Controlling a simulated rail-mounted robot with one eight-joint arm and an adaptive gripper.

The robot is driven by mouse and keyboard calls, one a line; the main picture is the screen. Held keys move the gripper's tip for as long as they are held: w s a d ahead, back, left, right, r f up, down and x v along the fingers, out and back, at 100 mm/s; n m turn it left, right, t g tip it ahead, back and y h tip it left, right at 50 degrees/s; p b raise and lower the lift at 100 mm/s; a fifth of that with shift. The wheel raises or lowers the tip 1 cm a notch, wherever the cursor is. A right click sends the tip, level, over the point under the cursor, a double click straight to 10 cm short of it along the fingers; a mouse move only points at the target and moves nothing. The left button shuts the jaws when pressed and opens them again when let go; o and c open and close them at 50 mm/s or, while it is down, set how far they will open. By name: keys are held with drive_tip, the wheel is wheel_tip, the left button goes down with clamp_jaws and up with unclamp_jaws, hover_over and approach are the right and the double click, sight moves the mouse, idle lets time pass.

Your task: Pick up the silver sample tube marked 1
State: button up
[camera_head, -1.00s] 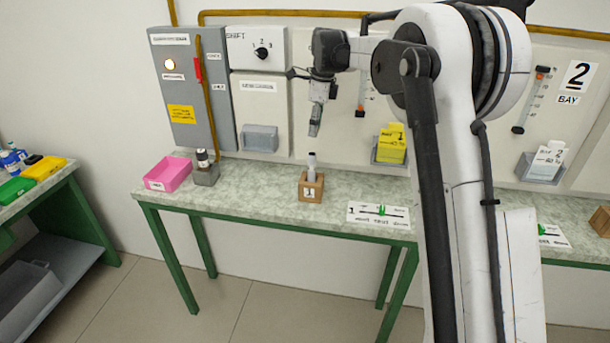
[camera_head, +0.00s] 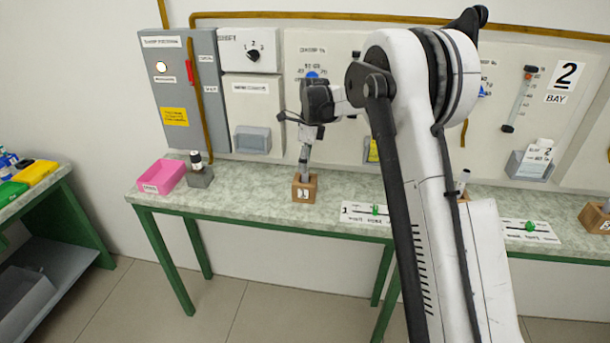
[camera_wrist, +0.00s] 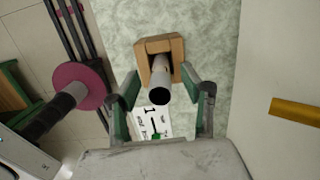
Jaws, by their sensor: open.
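The silver sample tube (camera_wrist: 160,84) stands upright in a wooden block (camera_wrist: 158,46) in the wrist view, its round end facing the camera. In the head view, the block (camera_head: 304,190) has a white label that appears to read 1. It sits on the bench, and the tube there is largely hidden by my gripper. My gripper (camera_head: 305,150) is directly above the block, pointing down. In the wrist view, my gripper (camera_wrist: 162,90) is open, with one green-padded finger on each side of the tube and visible gaps between.
A pink bin (camera_head: 160,177) and a grey holder (camera_head: 200,178) with a dark-topped item stand to the left on the bench (camera_head: 250,192). A marked slider card (camera_head: 362,214) lies to the right. Wall panels (camera_head: 250,100) rise close behind.

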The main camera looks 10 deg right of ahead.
drive_tip(key=shift+a+f, duration=0.15)
drive_tip(key=shift+f, duration=0.65)
drive_tip(key=shift+c, duration=0.4)
drive_tip(key=c, duration=0.9)
